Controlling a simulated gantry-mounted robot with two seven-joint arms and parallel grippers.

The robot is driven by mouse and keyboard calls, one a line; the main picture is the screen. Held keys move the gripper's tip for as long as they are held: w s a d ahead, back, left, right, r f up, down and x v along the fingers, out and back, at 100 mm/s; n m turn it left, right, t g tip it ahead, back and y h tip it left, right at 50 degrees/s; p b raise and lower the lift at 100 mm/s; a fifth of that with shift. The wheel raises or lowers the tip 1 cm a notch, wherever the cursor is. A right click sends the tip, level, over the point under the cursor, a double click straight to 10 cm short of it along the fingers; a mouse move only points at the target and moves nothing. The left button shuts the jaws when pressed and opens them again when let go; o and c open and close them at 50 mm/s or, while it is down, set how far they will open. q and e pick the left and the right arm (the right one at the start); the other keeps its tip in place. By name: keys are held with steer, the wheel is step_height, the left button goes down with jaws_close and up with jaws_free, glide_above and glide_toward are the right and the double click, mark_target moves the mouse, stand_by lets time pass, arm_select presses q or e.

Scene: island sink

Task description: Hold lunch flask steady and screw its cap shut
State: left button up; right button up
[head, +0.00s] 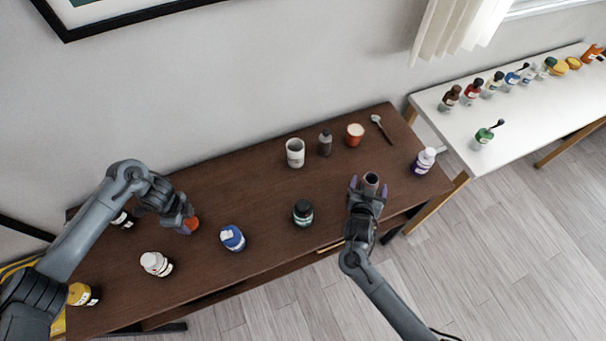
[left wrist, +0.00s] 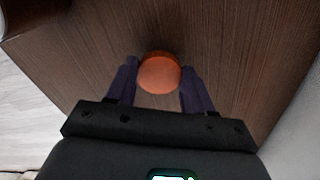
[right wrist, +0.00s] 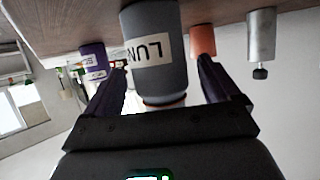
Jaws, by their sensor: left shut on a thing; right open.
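The lunch flask (head: 371,181) is a grey cylinder standing upright toward the right of the brown table. In the right wrist view the flask (right wrist: 155,75) shows a pale label with part of "LUN". My right gripper (head: 367,186) is open, with its fingers on either side of the flask; I cannot tell whether they touch it. An orange round cap (head: 193,223) is at the left of the table. My left gripper (head: 188,222) is shut on the cap, which shows between its fingers in the left wrist view (left wrist: 159,74). The cap's underside is hidden.
A dark green jar (head: 302,213) and a blue-and-white bottle (head: 232,238) stand between the grippers. A purple bottle (head: 424,160) stands right of the flask.

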mark_target(374, 175)
arm_select(q)
steer(key=shift+f, duration=0.15)
arm_select(e)
steer(key=shift+w+d+f, duration=0.15)
steer(key=shift+w+f, duration=0.2)
steer(key=shift+w, duration=0.25)
steer(key=c, duration=1.1)
steer(key=shift+c, duration=0.2)
steer(key=shift+r, duration=0.1)
steer(key=shift+r, duration=0.5)
arm_select(q)
steer(key=shift+r+p, duration=0.5)
steer(key=shift+r, duration=0.05)
arm_select(e)
steer(key=r, duration=0.3)
steer(key=shift+s+d+r, duration=0.2)
steer(key=shift+s, duration=0.1)
arm_select(q)
steer(key=shift+r+p, duration=0.75)
arm_select(e)
steer(key=s+d+r, duration=0.6)
steer(key=s, duration=0.3)
steer(key=shift+d+r, duration=0.15)
steer(key=shift+r, duration=0.05)
